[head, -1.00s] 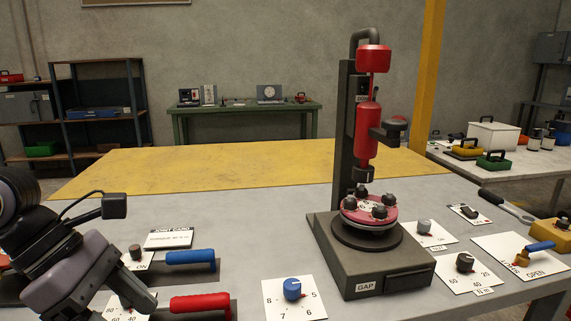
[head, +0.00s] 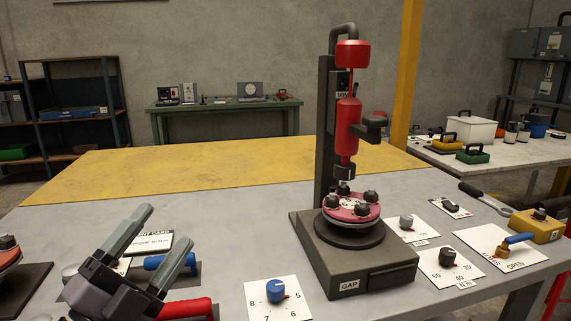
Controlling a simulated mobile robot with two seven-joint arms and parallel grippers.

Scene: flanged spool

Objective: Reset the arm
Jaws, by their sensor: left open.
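My left gripper (head: 165,233) is at the lower left of the head view, above the grey table (head: 230,240). Its two grey fingers point up and away, spread apart with nothing between them. It partly hides a blue handle (head: 160,262), a red handle (head: 185,308) and a white job card (head: 150,244). A dark press (head: 325,150) with a red cylinder (head: 347,130) stands to the right of the gripper, well apart from it. A pink flanged spool (head: 351,207) with dark knobs sits on the press base. My right gripper is not in view.
A blue knob (head: 277,287) on a number card lies between gripper and press. Right of the press are several dial cards, a blue lever (head: 518,238), a wrench (head: 490,201) and a yellow box (head: 537,226). The yellow mat (head: 200,170) behind is clear.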

